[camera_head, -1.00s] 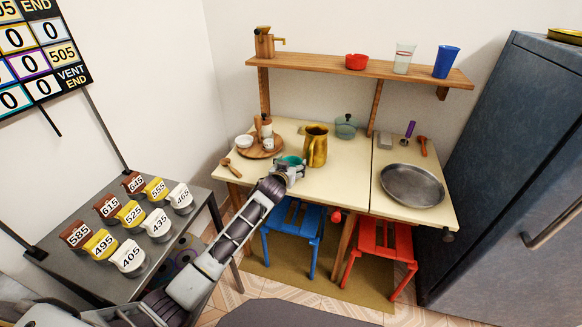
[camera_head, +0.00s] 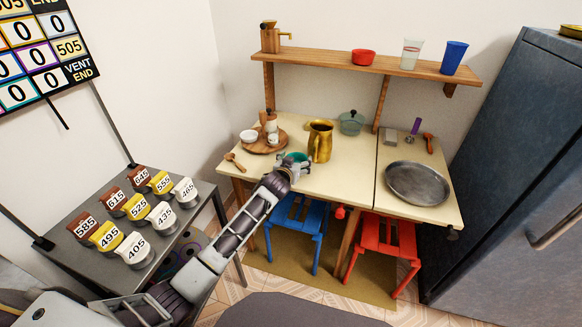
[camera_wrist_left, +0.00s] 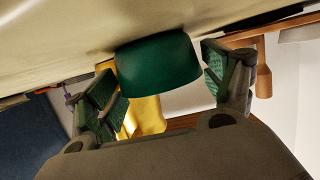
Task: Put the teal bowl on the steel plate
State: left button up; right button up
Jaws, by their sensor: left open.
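In the left wrist view the bowl (camera_wrist_left: 158,65) lies between the two open fingers, with a visible gap on the right. My left gripper (camera_head: 293,164) is open at the bowl and partly hides it in the head view. Whether the left finger touches the bowl is unclear. The steel plate (camera_head: 418,184), a wide round grey dish, lies on the right-hand counter section and is empty. My right gripper is not in view.
The brass jug (camera_head: 320,141) stands close behind the bowl. A round wooden board (camera_head: 253,149) with small items is to its left, and a lidded pot (camera_head: 351,123) behind. Table surface between jug and plate is clear. Blue (camera_head: 297,222) and red (camera_head: 383,240) stools stand below.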

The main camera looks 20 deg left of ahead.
pick_arm(q)
jog(key=shift+s+r, duration=0.1)
jog(key=shift+p+v, duration=0.4)
jog(key=shift+v, duration=3.2)
jog(key=shift+s+r+p, duration=0.15)
jog(key=shift+s+p, duration=0.15)
jog(key=shift+s, duration=0.15)
jog(key=shift+v, duration=1.8)
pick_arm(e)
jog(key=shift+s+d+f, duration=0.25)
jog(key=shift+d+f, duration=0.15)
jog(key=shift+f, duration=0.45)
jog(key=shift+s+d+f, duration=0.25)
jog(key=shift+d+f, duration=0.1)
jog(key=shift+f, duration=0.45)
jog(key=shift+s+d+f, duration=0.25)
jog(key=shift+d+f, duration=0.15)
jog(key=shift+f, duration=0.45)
